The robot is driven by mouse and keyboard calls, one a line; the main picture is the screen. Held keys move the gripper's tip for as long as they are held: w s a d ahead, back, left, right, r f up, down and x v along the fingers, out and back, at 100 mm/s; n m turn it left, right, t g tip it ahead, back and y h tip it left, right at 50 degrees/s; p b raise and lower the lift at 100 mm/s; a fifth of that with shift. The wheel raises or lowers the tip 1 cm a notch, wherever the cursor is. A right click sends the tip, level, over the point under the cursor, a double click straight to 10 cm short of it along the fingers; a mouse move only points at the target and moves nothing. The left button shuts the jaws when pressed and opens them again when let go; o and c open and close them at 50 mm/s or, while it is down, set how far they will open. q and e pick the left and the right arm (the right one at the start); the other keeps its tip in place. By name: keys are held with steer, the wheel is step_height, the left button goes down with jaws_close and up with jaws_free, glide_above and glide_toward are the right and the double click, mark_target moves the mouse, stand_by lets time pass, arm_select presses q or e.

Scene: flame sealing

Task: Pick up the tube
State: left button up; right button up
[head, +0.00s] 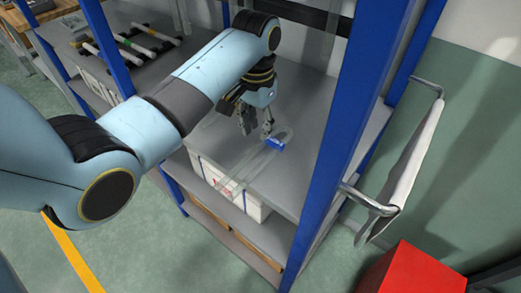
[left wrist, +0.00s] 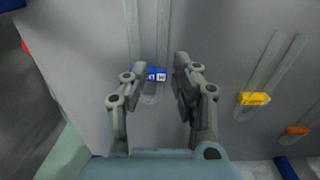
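My left gripper (head: 258,131) is open above the shelf, close to the labelled end. Its fingers (left wrist: 160,68) stand apart on either side of the tube; I cannot tell whether they touch it. My right gripper is not in view.
Clear tubes with a yellow label (left wrist: 254,99) and an orange label (left wrist: 297,130) lie to the right in the wrist view. Blue posts (head: 345,125) frame the shelf (head: 310,120). A metal rail with a white cloth (head: 405,170) and a red box (head: 410,272) are at right.

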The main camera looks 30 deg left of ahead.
mark_target(256, 148)
arm_select(q)
step_height(256, 148, down, 7)
steer(key=shift+a+r, duration=0.15)
steer(key=shift+c, duration=0.6)
jaws_close()
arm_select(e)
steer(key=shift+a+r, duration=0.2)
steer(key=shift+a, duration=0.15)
